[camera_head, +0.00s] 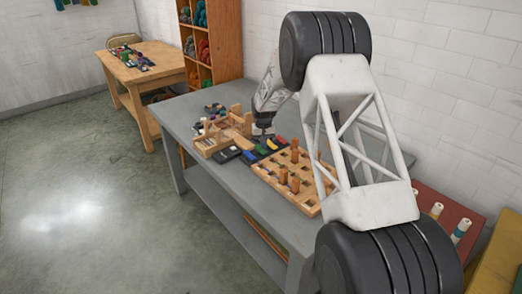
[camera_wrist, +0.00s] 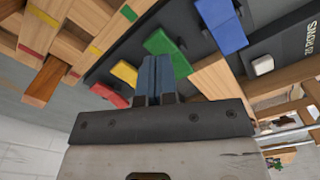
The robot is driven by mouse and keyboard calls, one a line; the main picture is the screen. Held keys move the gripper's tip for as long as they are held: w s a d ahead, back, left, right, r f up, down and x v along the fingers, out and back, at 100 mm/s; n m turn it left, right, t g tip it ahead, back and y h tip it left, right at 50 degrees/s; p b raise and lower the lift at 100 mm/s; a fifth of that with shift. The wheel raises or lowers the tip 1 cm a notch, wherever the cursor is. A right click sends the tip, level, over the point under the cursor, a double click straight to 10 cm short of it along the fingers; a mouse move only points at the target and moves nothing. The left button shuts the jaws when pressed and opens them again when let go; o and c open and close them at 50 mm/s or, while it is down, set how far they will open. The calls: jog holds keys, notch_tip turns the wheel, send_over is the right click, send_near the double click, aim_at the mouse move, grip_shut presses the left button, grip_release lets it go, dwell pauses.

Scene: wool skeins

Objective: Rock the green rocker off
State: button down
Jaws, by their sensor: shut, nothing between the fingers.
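The green rocker (camera_wrist: 166,50) shows in the wrist view, on a dark panel among other coloured rockers. It looks tilted, but I cannot tell for certain which side is pressed. My gripper (camera_wrist: 155,70) is shut and empty, its blue-grey fingertips between the yellow and green rockers in the picture, close to the green one. I cannot tell whether they touch it. In the head view my gripper (camera_head: 263,131) is low over the back of the grey table, above the row of rockers; the green rocker is small there.
A yellow rocker (camera_wrist: 125,72) and a red rocker (camera_wrist: 108,95) lie on one side, a blue rocker (camera_wrist: 221,25) on the other. A wooden pegboard (camera_head: 297,178) and a wooden frame (camera_head: 222,132) flank the panel on the grey table (camera_head: 200,170).

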aim_at(264, 152)
jog(key=shift+r, duration=2.4)
jog(key=s+d+r+m, duration=0.1)
jog(key=s+d+r, duration=0.5)
jog(key=s+r, duration=0.3)
jog(key=s+d+r+t, duration=0.1)
jog(key=s+d+r, duration=0.55)
jog(key=s, duration=0.35)
jog(key=s+d+r+m, duration=0.1)
jog(key=s+d+r, duration=0.4)
jog(key=s+r, duration=0.45)
jog(key=s+d, duration=0.3)
jog(key=s, duration=0.9)
jog(key=s+d+f+t, duration=0.1)
jog(key=s+d, duration=0.2)
jog(key=s, duration=1)
jog(key=s+d+f+m, duration=0.1)
jog(key=s+d, duration=0.2)
jog(key=s, duration=0.9)
jog(key=shift+s+d+t, duration=0.3)
jog(key=shift+s+d, duration=0.05)
jog(key=shift+d, duration=0.05)
